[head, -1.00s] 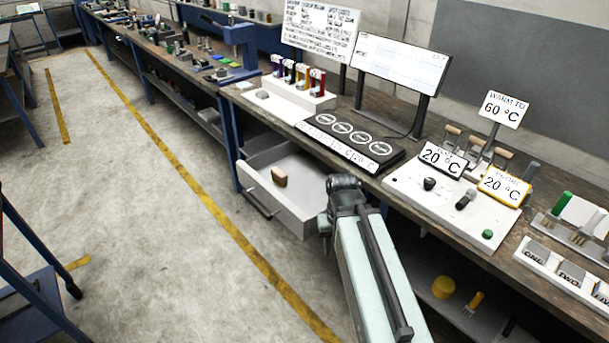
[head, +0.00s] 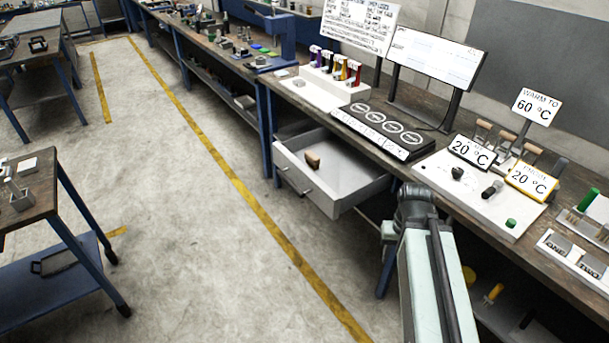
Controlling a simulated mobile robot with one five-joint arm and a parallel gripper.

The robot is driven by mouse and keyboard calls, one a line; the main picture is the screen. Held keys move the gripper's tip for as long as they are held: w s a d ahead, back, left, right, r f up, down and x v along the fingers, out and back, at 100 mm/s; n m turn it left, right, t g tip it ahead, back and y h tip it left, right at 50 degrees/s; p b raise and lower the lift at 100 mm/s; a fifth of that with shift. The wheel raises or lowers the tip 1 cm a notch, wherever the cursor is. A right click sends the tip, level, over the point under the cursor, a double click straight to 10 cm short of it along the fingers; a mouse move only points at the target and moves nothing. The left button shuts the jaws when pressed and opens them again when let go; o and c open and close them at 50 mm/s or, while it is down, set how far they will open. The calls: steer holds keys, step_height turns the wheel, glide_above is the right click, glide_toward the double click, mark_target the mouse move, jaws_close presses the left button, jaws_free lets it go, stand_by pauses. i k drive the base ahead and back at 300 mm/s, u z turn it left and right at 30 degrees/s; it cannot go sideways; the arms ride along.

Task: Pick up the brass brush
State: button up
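A small brown, wood-coloured block-like object (head: 313,159) with a paler side lies in an open drawer (head: 352,204) under the long bench. It may be the brass brush, but it is too small to tell. No other thing in view is clearly a brass brush. My arm (head: 429,277) rises from the bottom edge, right of the drawer, with its dark joint near the drawer's right side. My gripper does not show.
The long bench (head: 420,175) runs along the right, with a black four-pad plate (head: 383,131) and a white control panel (head: 436,178). A yellow item (head: 494,293) lies on the lower shelf. A blue-legged table (head: 40,205) stands left. The floor (head: 205,235) between is clear.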

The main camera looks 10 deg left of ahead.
mark_target(313, 160)
steer(key=k, duration=0.65)
steer(key=u, duration=0.5)
steer(key=i, duration=1.05)
steer(key=z, duration=0.1)
